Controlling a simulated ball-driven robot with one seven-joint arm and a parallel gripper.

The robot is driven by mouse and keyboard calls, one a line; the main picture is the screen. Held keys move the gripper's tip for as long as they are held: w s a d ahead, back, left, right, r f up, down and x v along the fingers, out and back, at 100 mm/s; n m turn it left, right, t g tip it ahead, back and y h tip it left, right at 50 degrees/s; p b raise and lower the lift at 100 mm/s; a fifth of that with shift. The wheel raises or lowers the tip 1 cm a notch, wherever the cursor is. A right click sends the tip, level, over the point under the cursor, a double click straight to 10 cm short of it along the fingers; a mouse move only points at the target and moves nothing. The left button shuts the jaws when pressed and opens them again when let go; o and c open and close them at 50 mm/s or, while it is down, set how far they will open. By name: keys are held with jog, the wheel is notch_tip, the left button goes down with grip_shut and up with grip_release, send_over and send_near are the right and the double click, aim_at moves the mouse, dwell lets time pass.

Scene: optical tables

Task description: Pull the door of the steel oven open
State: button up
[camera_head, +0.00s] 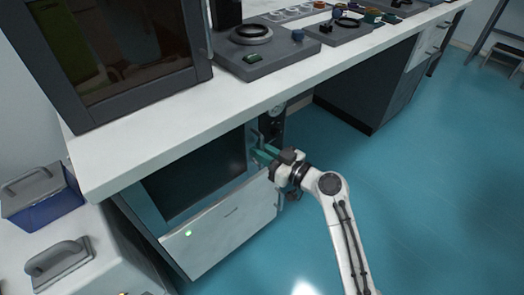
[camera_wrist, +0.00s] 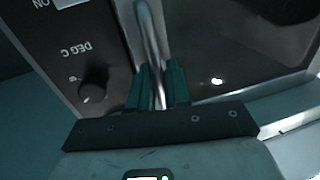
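The steel oven (camera_head: 222,228) stands under the white bench, with a dark window in its door (camera_head: 200,172). Its upright bar handle (camera_wrist: 155,45) is at the door's right side, beside the control panel (camera_head: 273,118). My gripper (camera_head: 262,154) reaches it from the right. In the wrist view the green fingers of my gripper (camera_wrist: 159,88) lie close on both sides of the bar and look shut on it. I see no clear gap at the door edge. The lower handle is hidden behind my gripper.
The bench top (camera_head: 180,112) overhangs the oven, above my gripper. A dark-fronted cabinet (camera_head: 85,50) and a grey hotplate (camera_head: 262,58) stand on it. A blue box (camera_head: 45,212) is at the left. The teal floor (camera_head: 440,190) at the right is clear.

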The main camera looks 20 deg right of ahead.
grip_shut()
